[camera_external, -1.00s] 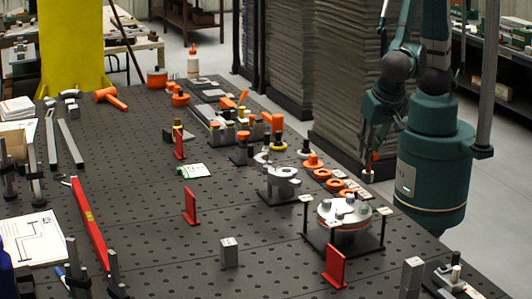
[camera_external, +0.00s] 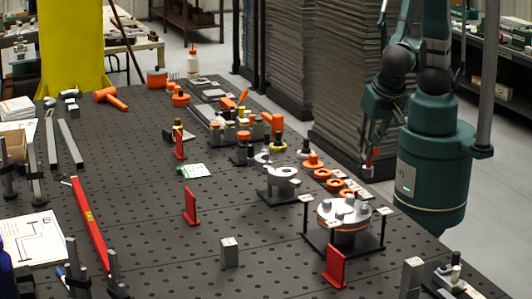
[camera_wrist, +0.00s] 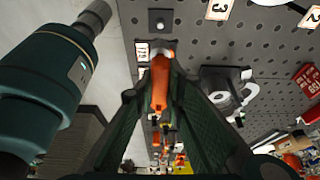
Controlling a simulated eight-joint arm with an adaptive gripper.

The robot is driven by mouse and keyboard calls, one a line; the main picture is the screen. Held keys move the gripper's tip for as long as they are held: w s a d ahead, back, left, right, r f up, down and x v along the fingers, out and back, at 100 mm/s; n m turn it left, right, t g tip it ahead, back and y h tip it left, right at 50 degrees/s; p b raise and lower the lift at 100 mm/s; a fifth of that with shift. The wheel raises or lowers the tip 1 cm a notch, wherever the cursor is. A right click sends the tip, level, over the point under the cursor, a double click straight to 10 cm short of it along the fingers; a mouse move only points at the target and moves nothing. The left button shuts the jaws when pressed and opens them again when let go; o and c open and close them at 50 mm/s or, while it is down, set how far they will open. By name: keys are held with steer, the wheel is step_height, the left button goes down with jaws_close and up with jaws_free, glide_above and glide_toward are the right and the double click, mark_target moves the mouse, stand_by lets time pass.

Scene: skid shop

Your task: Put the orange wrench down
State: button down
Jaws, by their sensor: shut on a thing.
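The orange wrench (camera_wrist: 160,82) is held between the two dark fingers of my gripper (camera_wrist: 158,92) in the wrist view, with its orange length showing. In the external view my gripper (camera_external: 371,152) hangs beside the right edge of the dark perforated table (camera_external: 130,165). A small red-orange part and a pale tip (camera_external: 368,172) show below the fingers there. The rest of the wrench is hidden by the fingers. It appears held above the edge strip, but I cannot tell the exact gap.
Orange rings (camera_external: 335,183) and small labels lie along the table's right edge. A round fixture on a black stand (camera_external: 345,212) and a grey clamp-like part (camera_external: 283,178) stand nearby. Red upright stops (camera_external: 190,206) stand farther left. The table's middle has free room.

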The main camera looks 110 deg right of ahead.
steer(key=shift+r, duration=0.1)
steer(key=shift+r, duration=2.45)
steer(key=w+a+n+t, duration=0.1)
steer(key=w+a+n, duration=0.2)
steer(key=w+a, duration=0.65)
steer(key=w+a+n+t+y+p, duration=0.1)
steer(key=w+a+n, duration=0.25)
steer(key=w, duration=1.15)
steer(key=w+a+n+t, duration=0.1)
steer(key=w+a+n, duration=0.2)
steer(key=w+a, duration=0.65)
steer(key=w+x, duration=0.1)
steer(key=x, duration=0.5)
steer(key=shift+d+m, duration=0.15)
steer(key=shift+m, duration=0.1)
step_height(320, 180, down, 6)
steer(key=shift+f, duration=0.2)
